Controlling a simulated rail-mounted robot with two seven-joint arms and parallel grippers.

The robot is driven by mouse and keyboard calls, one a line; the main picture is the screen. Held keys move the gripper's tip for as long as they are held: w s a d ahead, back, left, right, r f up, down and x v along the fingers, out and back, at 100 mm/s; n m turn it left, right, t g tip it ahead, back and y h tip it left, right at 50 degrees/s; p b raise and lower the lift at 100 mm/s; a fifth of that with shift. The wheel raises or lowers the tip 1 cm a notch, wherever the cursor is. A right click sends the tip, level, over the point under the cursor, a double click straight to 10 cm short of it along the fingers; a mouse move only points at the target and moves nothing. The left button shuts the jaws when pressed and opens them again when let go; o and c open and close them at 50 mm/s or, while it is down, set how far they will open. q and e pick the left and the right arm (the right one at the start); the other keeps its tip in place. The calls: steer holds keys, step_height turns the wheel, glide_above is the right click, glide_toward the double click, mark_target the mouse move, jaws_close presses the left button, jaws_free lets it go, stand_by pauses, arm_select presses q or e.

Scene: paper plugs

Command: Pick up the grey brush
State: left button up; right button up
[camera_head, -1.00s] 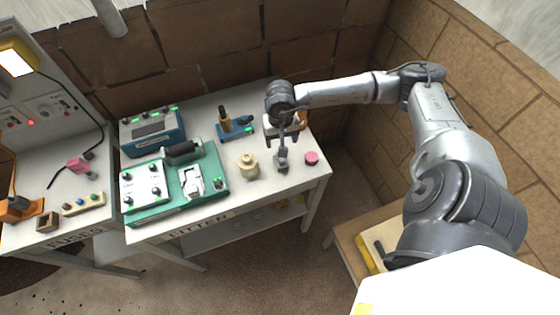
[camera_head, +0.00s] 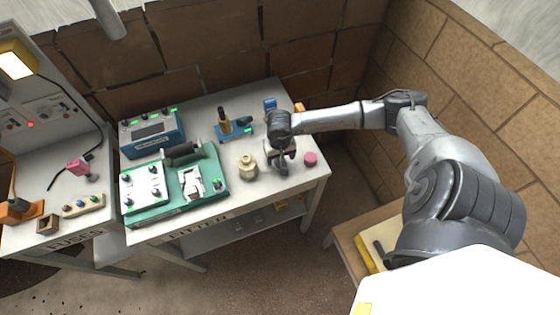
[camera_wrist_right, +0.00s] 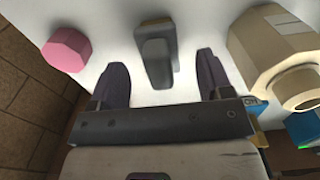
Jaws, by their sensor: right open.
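The grey brush (camera_wrist_right: 156,48) stands on the white bench top in the right wrist view, with its narrower handle (camera_wrist_right: 155,68) pointing toward my gripper. My right gripper (camera_wrist_right: 160,75) is open, its two dark fingers on either side of the handle with a gap at each side. In the head view the right gripper (camera_head: 283,161) is low over the right part of the bench and largely hides the brush. My left gripper is not in view.
A pink hexagonal piece (camera_wrist_right: 66,49) stands left of the brush in the wrist view, and a cream jar-like piece (camera_wrist_right: 262,48) stands close on its right. The bench (camera_head: 262,197) also holds a green fixture (camera_head: 214,163) and a blue box (camera_head: 152,136). A brick wall is behind.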

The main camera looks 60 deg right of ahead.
mark_target(280, 162)
steer(key=shift+f, duration=1.9)
steer(key=c, duration=1)
